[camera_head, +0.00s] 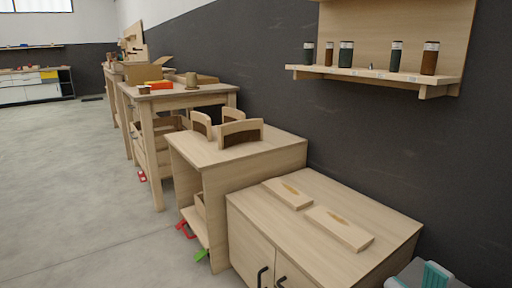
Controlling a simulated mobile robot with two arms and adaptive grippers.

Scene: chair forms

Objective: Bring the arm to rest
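Neither of my grippers and no arm that I can make out shows in the head view. A low wooden cabinet (300,240) with dark handles stands in the right foreground.
A taller table (182,101) farther back holds boxes and small items. A wall shelf (375,76) carries several dark canisters. Red (185,229) and green (201,255) items are low by the bench. A cut-off teal item (436,276) is bottom right. Floor (70,180) at left is clear.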

